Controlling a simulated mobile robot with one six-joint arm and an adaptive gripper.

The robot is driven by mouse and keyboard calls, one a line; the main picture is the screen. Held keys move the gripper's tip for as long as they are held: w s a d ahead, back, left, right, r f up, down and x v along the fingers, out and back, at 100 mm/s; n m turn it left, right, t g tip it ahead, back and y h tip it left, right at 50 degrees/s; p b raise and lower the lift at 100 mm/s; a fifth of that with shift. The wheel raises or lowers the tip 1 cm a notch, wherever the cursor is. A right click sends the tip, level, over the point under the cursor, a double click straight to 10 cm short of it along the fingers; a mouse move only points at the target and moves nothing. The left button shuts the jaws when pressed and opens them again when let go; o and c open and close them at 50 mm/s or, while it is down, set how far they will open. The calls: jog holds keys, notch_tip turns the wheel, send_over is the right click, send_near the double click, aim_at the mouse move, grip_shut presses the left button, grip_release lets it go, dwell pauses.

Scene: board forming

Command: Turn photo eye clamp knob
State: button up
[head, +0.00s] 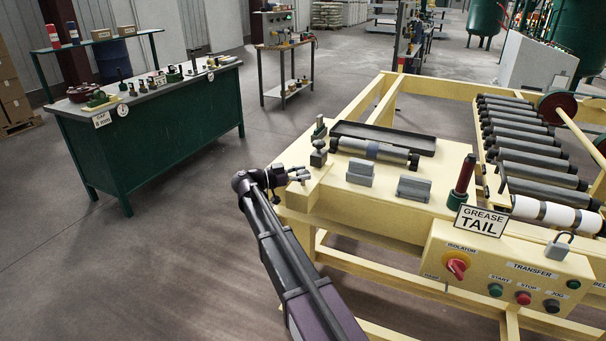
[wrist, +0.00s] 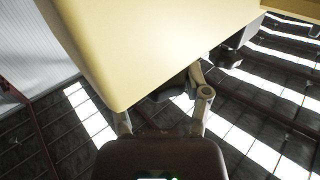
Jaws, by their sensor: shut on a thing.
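My gripper (head: 298,174) is at the left edge of the yellow machine frame, beside a raised yellow block. In the wrist view my gripper (wrist: 160,106) has its fingers on either side of a dark knob (wrist: 176,90), partly hidden by the yellow body above it. The gripper is shut on this knob; the exact finger contact is hard to see. A second dark round part (wrist: 229,59) sticks out farther right along the yellow edge. In the head view, a small dark clamp-like fitting (head: 318,155) stands on the block just above my gripper, and another (head: 319,130) stands behind it.
The yellow table top (head: 335,203) carries a grey roller (head: 372,151), a black tray (head: 385,138) and grey blocks. A control box (head: 505,275) with buttons is at the front right. A green bench (head: 160,140) stands at left; the floor between is clear.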

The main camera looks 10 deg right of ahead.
jog(key=shift+d+m+g, duration=0.15)
jog(key=shift+m+g, duration=0.55)
jog(key=shift+g, duration=0.4)
jog(key=shift+s, duration=0.15)
jog(key=o, duration=1.1)
jog(key=shift+d, duration=0.1)
jog(key=shift+o, duration=0.2)
jog(key=shift+a, duration=0.25)
jog(key=shift+a, duration=0.55)
jog(key=a, duration=1)
jog(key=shift+a, duration=0.3)
